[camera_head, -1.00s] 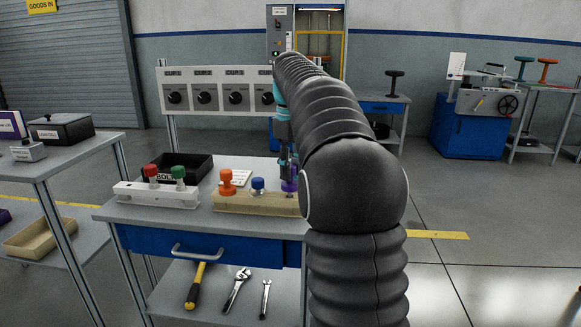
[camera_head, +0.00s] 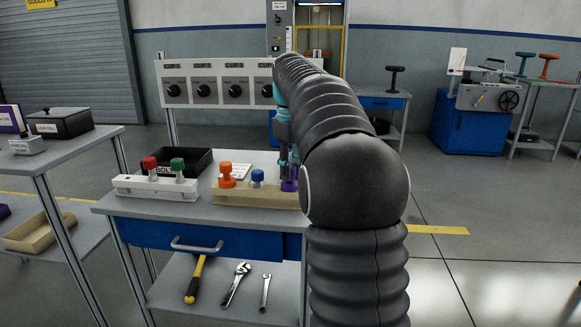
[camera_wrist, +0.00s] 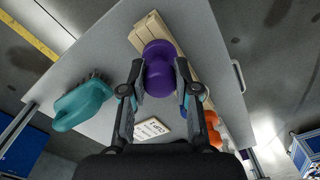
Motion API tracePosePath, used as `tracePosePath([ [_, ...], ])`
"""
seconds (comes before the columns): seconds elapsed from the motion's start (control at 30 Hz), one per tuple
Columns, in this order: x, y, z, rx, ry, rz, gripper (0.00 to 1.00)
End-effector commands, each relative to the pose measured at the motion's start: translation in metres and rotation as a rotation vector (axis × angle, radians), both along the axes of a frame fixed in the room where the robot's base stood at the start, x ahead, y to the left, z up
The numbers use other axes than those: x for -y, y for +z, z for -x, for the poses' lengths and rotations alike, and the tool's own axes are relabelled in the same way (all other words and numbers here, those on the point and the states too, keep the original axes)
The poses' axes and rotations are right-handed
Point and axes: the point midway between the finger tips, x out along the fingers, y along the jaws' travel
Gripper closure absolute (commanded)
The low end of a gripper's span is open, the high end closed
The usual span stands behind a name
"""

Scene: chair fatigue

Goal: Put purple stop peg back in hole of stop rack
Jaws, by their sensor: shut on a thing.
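The purple stop peg (camera_head: 290,185) is at the right end of the beige wooden stop rack (camera_head: 245,198). In the wrist view the round purple knob (camera_wrist: 160,70) sits between the fingertips of my gripper (camera_wrist: 158,80), which is shut on it. The rack (camera_wrist: 150,28) shows beyond and beside the knob there. The peg's lower part and the hole are hidden, so I cannot tell how deep the peg is. In the head view my gripper (camera_head: 288,165) comes down from above, and my arm hides the rack's right end.
An orange peg (camera_head: 226,176) and a blue peg (camera_head: 257,179) stand in the rack, left of the purple one. A white rack (camera_head: 155,188) with red and green pegs is further left. A black bin (camera_head: 185,161) and a teal object (camera_wrist: 80,105) are also near.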

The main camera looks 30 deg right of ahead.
Motion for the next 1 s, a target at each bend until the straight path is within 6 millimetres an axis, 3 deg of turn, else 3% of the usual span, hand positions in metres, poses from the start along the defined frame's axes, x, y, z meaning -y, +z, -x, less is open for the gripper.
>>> tracePosePath([
  [0.07,0.000,-0.002,0.000,0.000,0.000,0.000,1.00],
  [0.1,0.000,-0.001,0.000,0.000,0.000,0.000,0.60],
  [0.2,0.000,-0.001,0.000,0.000,0.000,0.000,0.41],
  [0.57,0.000,0.002,0.000,0.001,0.000,0.000,0.41],
  [1.0,0.001,0.057,-0.002,0.003,0.000,0.001,0.41],
])
